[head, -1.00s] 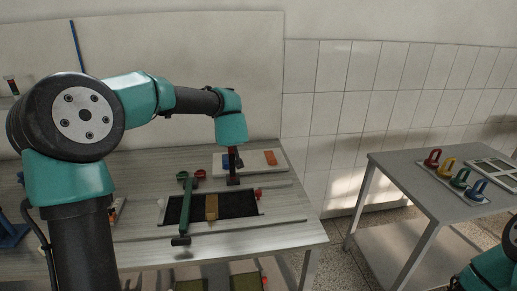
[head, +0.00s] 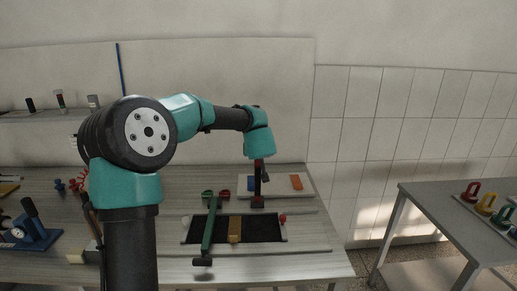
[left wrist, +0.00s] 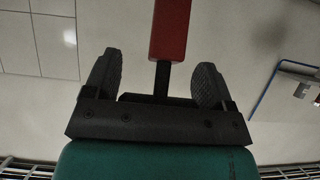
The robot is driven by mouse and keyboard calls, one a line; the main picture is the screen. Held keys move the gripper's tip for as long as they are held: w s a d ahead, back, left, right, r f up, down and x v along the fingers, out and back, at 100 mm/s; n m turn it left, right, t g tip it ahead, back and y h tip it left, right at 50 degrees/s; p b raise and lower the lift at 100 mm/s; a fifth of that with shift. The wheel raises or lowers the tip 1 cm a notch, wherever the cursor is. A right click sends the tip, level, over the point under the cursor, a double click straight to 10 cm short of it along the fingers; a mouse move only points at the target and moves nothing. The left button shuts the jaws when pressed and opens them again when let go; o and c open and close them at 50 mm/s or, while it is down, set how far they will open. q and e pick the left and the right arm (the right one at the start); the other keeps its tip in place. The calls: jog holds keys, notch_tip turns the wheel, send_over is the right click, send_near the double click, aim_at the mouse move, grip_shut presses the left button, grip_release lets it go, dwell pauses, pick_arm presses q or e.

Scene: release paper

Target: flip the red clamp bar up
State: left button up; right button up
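The red clamp bar (left wrist: 171,30) shows at the top of the left wrist view, with a dark stem running down between the fingers. In the head view the bar (head: 258,172) is a narrow, roughly upright dark red piece under my left arm's wrist, partly hidden. My left gripper (left wrist: 155,75) is open, its fingers apart on both sides of the stem with gaps showing. A green clamp bar (head: 209,235) lies down across the black bed (head: 262,228), beside a tan block (head: 235,229). My right gripper is out of view.
A white tray (head: 277,194) with an orange block (head: 296,182) stands behind the bed. A blue device (head: 30,236) is at the table's left. A grey side table (head: 450,222) with coloured handles stands at right, across a gap.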

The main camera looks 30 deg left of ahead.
pick_arm(q)
jog(key=shift+o, duration=1.4)
jog(key=shift+r, duration=0.25)
jog(key=shift+s+d+r, duration=0.2)
jog(key=shift+s+r, duration=0.1)
jog(key=shift+s, duration=0.05)
jog(key=v, duration=1.6)
jog(key=shift+d, duration=0.25)
jog(key=shift+f, duration=0.1)
